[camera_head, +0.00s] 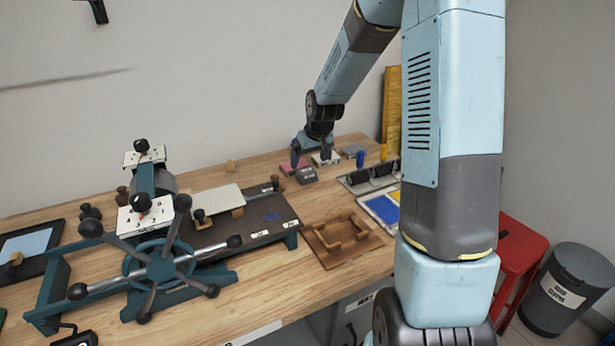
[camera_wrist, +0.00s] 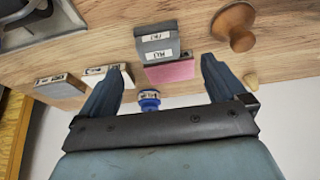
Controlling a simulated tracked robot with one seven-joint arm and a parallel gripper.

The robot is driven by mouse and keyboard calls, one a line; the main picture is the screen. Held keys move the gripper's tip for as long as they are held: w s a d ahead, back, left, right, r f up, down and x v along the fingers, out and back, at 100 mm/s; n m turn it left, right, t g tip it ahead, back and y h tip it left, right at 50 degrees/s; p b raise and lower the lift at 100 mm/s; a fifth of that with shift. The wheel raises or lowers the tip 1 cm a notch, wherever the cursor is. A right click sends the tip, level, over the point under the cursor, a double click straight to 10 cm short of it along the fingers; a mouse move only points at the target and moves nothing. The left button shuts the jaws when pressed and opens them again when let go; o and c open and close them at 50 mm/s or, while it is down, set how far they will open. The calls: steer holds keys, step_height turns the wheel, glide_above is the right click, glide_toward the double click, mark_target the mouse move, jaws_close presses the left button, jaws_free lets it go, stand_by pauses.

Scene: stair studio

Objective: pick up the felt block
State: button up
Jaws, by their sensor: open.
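Small labelled blocks lie at the back of the wooden workbench. A dark grey block (camera_head: 306,176) sits in front of a pink block (camera_head: 290,168). In the wrist view the grey block (camera_wrist: 158,42) has pale labels, and the pink block (camera_wrist: 170,71) shows beside it. The label print is too small to read surely, so I cannot tell for certain which block is felt. My gripper (camera_head: 311,160) is open and empty, above these blocks. In the wrist view its fingers (camera_wrist: 161,66) spread on either side of the grey and pink pair, with no visible contact.
A whitish block (camera_head: 325,159) and another grey block (camera_head: 353,150) lie to the right. A blue cylinder (camera_head: 360,158) stands near them. A wooden knob (camera_wrist: 233,25) is close by in the wrist view. A teal wheeled machine (camera_head: 155,265) fills the bench's left.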

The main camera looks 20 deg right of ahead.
mark_target(306, 169)
steer(key=shift+x, duration=3.35)
steer(key=shift+d, duration=0.1)
steer(key=c, duration=1.2)
steer(key=shift+r, duration=0.25)
steer(key=shift+c, duration=0.2)
steer(key=v, duration=0.3)
steer(key=shift+w+r, duration=0.15)
steer(key=shift+r, duration=0.25)
steer(key=s+r, duration=0.9)
steer(key=s, duration=0.4)
